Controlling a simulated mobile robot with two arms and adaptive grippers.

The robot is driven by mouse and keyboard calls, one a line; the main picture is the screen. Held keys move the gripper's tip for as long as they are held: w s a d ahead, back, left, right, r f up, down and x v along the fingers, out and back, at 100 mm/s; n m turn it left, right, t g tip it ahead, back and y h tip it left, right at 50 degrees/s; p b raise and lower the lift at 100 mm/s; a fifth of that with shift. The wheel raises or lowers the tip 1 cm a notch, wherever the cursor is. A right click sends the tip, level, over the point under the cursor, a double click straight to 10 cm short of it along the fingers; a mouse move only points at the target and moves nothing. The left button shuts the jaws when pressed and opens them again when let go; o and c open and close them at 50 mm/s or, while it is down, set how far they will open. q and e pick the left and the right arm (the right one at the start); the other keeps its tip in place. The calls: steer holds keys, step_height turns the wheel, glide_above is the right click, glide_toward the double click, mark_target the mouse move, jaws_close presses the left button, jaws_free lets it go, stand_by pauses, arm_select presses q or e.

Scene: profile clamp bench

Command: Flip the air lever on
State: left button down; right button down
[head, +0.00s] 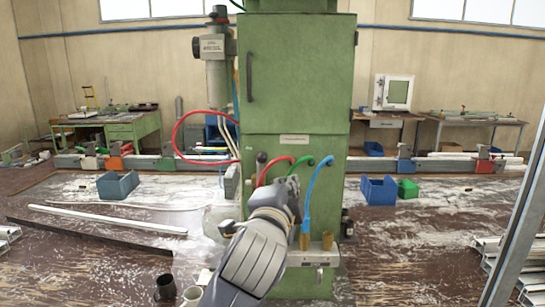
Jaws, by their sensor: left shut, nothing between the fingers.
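A green machine cabinet (295,80) stands upright in the middle of the head view. A small lever with a dark knob (261,158) sticks up at the cabinet's lower left front; I cannot tell for sure whether it is the air lever or which way it is set. My left gripper (291,185) is shut and empty in front of the cabinet's lower part, to the right of and below that knob. It hides part of the panel and hose ends behind it. I cannot tell whether it touches anything. My right gripper is not in view.
Red, green and blue hoses (318,190) curve close around my left gripper. Brass-coloured fittings (327,240) stand on a ledge to its right. A dark mug (165,287) is at the front left.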

mark_target(260, 172)
arm_select(q)
step_height(260, 172, up, 4)
steer(key=s+t, duration=0.1)
steer(key=shift+m, duration=0.3)
steer(key=w+p, duration=0.1)
steer(key=w, duration=0.2)
steer(key=w+d+p, duration=0.1)
steer(key=w+p, duration=0.1)
steer(key=w, duration=0.1)
steer(key=w+d+p, duration=0.1)
steer(key=w, duration=0.2)
steer(key=shift+w+d+r, duration=0.15)
steer(key=shift+w+r, duration=0.05)
steer(key=shift+r, duration=0.15)
steer(key=a, duration=0.1)
steer(key=a+p, duration=0.1)
steer(key=s+a+f+p, duration=0.1)
steer(key=a, duration=0.1)
steer(key=shift+f, duration=0.1)
steer(key=shift+w+d, duration=0.1)
